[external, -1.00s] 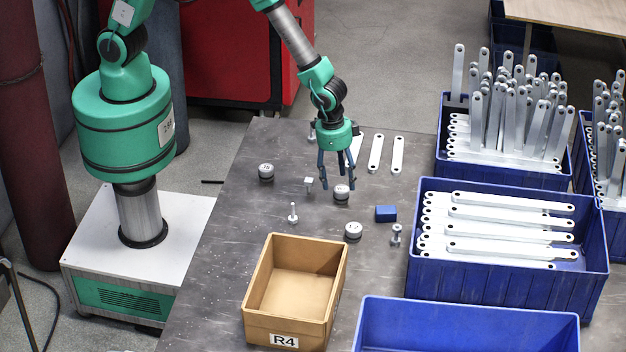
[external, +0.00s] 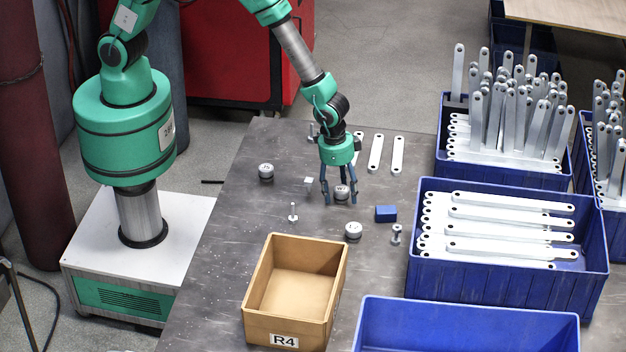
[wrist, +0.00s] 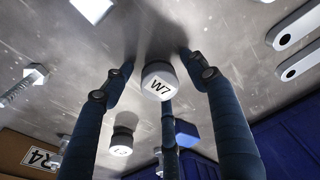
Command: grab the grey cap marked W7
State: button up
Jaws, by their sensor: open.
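The grey cap marked W7 (wrist: 158,82) stands on the table between the spread fingers of my gripper (wrist: 160,85) in the wrist view, its label facing the camera. It also shows in the external view (external: 342,192), partly behind a finger. My gripper (external: 340,196) is open and points down around the cap, with its fingertips low near the tabletop. I see no finger clearly pressing on the cap.
Another grey cap (external: 353,230) and a blue block (external: 386,213) lie nearby, with a third cap (external: 266,171) to the left. Bolts (external: 293,212) stand around. A tan bin marked R4 (external: 249,318) is in front; blue crates (external: 500,290) of brackets stand right.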

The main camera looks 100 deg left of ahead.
aim_at(341, 189)
jog(key=shift+c, duration=0.2)
jog(key=c, duration=1.3)
jog(key=shift+r, duration=0.1)
notch_tip(341, 189, up, 10)
jog(key=shift+f+p, duration=0.1)
jog(key=shift+p, duration=1.05)
